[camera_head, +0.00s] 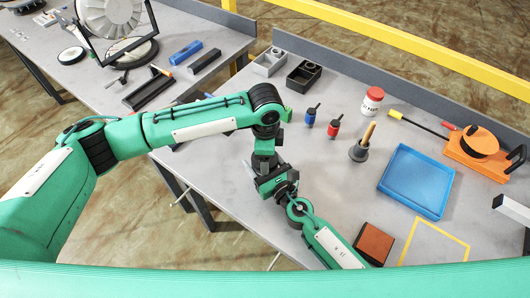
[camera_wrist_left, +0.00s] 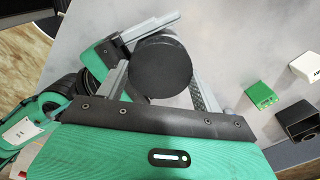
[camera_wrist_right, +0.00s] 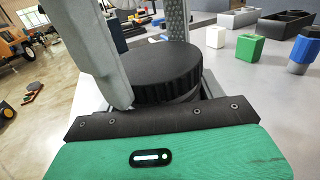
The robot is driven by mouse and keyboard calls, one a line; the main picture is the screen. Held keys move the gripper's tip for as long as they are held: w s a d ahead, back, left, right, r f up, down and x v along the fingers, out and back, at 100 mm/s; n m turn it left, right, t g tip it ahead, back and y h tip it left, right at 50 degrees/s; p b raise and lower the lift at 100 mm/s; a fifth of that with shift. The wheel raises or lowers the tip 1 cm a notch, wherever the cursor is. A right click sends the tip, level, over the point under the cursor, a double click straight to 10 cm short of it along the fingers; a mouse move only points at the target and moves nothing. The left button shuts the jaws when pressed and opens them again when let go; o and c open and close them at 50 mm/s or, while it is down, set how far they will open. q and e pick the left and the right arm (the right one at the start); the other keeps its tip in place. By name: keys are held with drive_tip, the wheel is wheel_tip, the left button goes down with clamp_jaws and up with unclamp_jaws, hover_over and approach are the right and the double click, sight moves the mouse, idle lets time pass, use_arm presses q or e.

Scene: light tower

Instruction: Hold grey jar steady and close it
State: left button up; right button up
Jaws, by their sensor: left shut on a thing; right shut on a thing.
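A round black lid with a ribbed rim (camera_wrist_right: 155,75) sits level on top of the grey jar, between my two grippers. It shows from above as a black disc in the left wrist view (camera_wrist_left: 161,66). My left gripper (camera_wrist_left: 160,62) comes from above and is shut on the lid, one finger on each side. My right gripper (camera_wrist_right: 157,92) comes from the side, lower down, and is shut on the jar. The jar's body is almost wholly hidden; only a dark strip shows under the lid. I cannot tell how tightly the lid sits. In the head view the wrists hide both.
A blue tray (camera_head: 417,182), a brown block (camera_head: 374,244), an orange device (camera_head: 479,148), a plunger (camera_head: 360,149) and a red-and-white jar (camera_head: 372,100) stand on the grey table. Two open bins (camera_head: 303,77) are at the back.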

use_arm(q)
drive_tip(key=shift+a+f, duration=0.15)
drive_tip(key=shift+f, duration=0.5)
use_arm(e)
drive_tip(key=shift+s+a+r, duration=0.1)
drive_tip(key=shift+a+r, duration=0.1)
drive_tip(key=c, duration=0.5)
use_arm(q)
drive_tip(key=m, duration=0.3)
drive_tip(key=shift+m, duration=0.4)
use_arm(e)
drive_tip(key=shift+d, duration=0.15)
use_arm(q)
drive_tip(key=m, duration=0.4)
drive_tip(key=shift+a+m, duration=0.15)
drive_tip(key=shift+m, duration=0.25)
drive_tip(key=shift+d+r, duration=0.2)
drive_tip(key=shift+d, duration=0.05)
drive_tip(key=o, duration=0.9)
use_arm(e)
drive_tip(key=shift+f, duration=0.1)
